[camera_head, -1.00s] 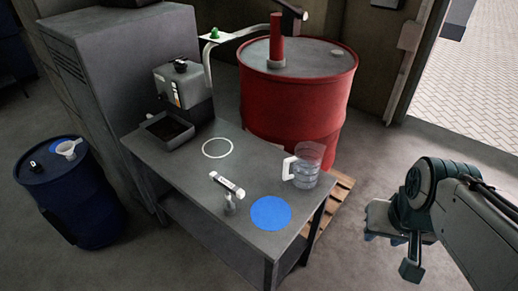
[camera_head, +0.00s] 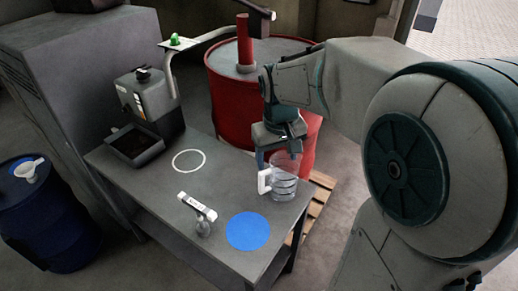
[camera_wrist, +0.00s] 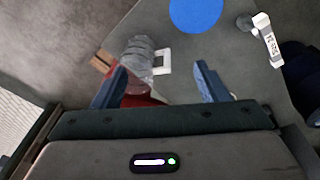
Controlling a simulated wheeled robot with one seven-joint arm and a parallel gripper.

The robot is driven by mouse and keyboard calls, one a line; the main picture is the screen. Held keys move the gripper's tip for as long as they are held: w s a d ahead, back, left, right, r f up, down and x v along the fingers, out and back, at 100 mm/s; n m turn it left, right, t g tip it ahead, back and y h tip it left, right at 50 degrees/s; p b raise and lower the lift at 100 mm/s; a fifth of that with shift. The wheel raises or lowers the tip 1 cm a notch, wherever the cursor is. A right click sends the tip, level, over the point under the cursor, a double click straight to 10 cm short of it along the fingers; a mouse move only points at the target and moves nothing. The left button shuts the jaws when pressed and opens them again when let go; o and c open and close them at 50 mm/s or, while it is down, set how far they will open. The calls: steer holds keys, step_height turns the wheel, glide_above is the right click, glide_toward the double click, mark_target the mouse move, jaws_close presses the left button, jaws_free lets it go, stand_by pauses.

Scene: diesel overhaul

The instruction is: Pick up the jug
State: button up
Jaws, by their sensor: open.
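The jug (camera_head: 285,180) is clear with a white handle (camera_head: 264,181) on its left side. It stands upright on the right end of the grey table (camera_head: 222,205). My gripper (camera_head: 277,160) is above and slightly behind the jug in the head view, fingers pointing down. In the wrist view the jug (camera_wrist: 138,55) lies beyond the fingertips, nearer the left finger, with its handle (camera_wrist: 162,62) to the right. My gripper (camera_wrist: 160,78) is open there, with a wide gap and nothing held between the fingers.
A white ring (camera_head: 188,162) marks the table. A red drum (camera_head: 226,95) stands behind, and a blue drum (camera_head: 50,225) at left.

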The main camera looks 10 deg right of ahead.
steer(key=n+g, duration=0.1)
glide_above(265, 171)
step_height(265, 171, down, 6)
steer(key=f, duration=0.8)
steer(key=shift+w, duration=0.2)
steer(key=shift+s+f+p, duration=0.2)
steer(key=shift+f+p, duration=0.05)
steer(key=shift+f, duration=1.15)
steer(key=shift+s+f+p, duration=0.15)
steer(key=shift+f+p, duration=0.05)
steer(key=shift+f, duration=1.15)
steer(key=shift+r, duration=0.1)
jaws_close()
